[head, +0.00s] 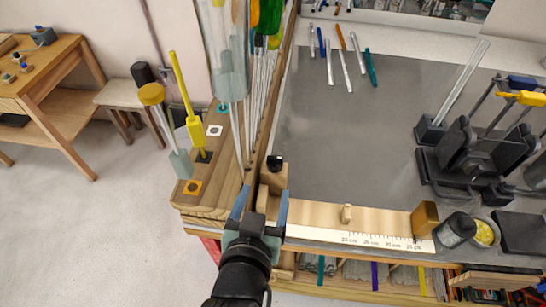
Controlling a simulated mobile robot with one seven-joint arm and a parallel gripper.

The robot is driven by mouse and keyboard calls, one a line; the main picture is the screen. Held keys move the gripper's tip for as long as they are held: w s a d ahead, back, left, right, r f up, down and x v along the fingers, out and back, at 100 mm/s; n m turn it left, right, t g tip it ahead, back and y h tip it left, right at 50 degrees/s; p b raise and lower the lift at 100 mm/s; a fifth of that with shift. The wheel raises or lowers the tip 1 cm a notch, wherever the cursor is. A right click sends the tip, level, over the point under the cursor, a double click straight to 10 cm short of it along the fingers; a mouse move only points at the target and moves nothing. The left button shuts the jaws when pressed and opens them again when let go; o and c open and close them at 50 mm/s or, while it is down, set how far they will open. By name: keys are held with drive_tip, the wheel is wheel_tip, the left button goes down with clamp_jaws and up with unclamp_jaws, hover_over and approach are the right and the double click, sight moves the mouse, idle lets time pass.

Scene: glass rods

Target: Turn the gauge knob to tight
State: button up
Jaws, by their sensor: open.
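A length gauge runs along the front of the bench, with a wooden bar and a printed white scale (365,237). A wooden block (273,180) stands at its left end. A small black knob (275,163) with a pale mark is at the far end of that block; I cannot tell whether it is tight or loose.
A brass-coloured block (425,219) and a dark jar (455,230) stand at the right end of the scale. Tall glass rods (262,95) stand to the left of the grey bench top (345,140), whose middle is clear. A dark fixture (470,155) stands at the right.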

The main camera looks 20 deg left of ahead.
sight(274, 160)
drive_tip(key=p+x, duration=0.3)
drive_tip(key=x, duration=0.8)
drive_tip(key=shift+w+a, duration=0.1)
drive_tip(key=shift+w, duration=0.2)
clamp_jaws()
